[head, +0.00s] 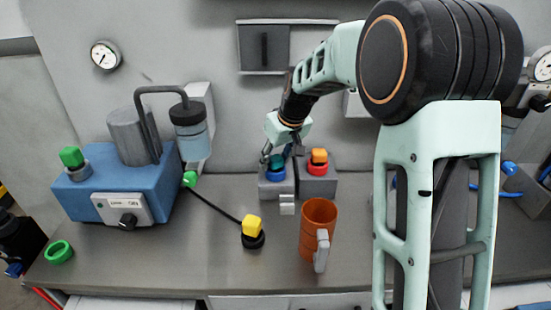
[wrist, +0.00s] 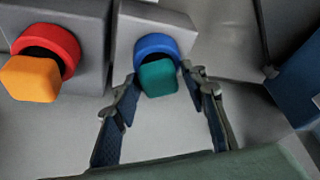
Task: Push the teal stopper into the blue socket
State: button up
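The teal stopper (head: 277,160) stands in the mouth of the blue socket (head: 275,175) on a grey block at the back of the bench. In the wrist view the teal stopper (wrist: 157,78) sticks out of the blue socket (wrist: 156,42), and a dark strip of the opening shows beside it. My gripper (head: 272,152) is at the stopper. In the wrist view the fingers of my gripper (wrist: 159,76) are apart, one on each side of the stopper, with a narrow gap visible on both sides. How deep the stopper sits is unclear.
An orange stopper (head: 319,156) in a red socket (head: 317,169) stands close on the right. An orange mug (head: 318,228) and a yellow stopper (head: 252,224) are in front. A blue machine (head: 118,185) stands left. The bench's front middle is mostly clear.

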jog(key=shift+o, duration=0.6)
jog(key=shift+r, duration=0.3)
jog(key=v, duration=1.1)
jog(key=shift+s, duration=0.15)
jog(key=shift+d+r, duration=0.1)
